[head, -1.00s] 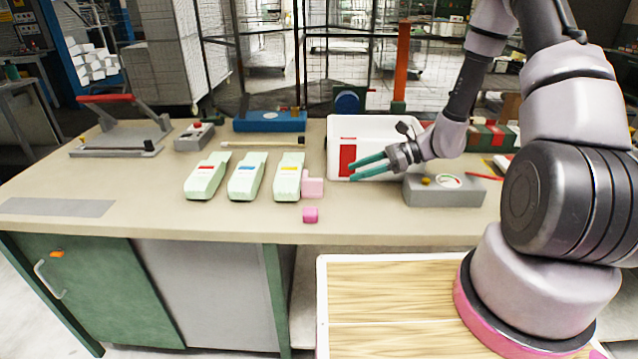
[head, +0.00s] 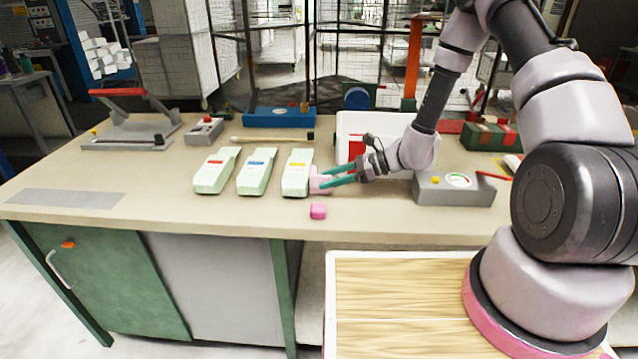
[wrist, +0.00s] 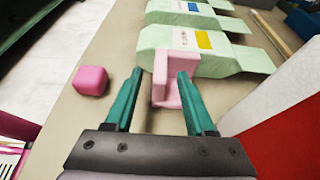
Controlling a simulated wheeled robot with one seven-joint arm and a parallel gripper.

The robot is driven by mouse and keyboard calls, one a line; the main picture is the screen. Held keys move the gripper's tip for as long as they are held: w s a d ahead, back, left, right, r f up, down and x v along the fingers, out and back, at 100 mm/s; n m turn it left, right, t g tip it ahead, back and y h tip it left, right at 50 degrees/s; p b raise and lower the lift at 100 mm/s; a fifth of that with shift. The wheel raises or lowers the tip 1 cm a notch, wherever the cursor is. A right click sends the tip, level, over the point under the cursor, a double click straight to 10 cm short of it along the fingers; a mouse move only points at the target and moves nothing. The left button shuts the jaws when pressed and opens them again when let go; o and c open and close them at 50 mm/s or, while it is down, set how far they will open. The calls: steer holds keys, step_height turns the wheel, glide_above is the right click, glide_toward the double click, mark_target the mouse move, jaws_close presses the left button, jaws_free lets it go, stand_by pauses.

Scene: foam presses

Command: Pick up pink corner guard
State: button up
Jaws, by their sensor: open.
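The pink corner guard (wrist: 164,82) is a light pink, angled block beside the green foam piece with a yellow label (head: 297,172). In the head view the corner guard (head: 319,180) is partly hidden behind my gripper's fingers. My gripper (head: 322,180) is open, with its teal fingers pointing left at the corner guard. In the wrist view my gripper (wrist: 160,76) has its fingertips to the left and right of the corner guard's near part. I cannot tell whether they touch it.
A darker pink cube (head: 318,211) lies near the table's front edge, also left of my fingers in the wrist view (wrist: 90,81). A white bin with a red panel (head: 385,125) and a grey gauge box (head: 453,189) stand close by. The front left tabletop is mostly clear.

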jaws_close()
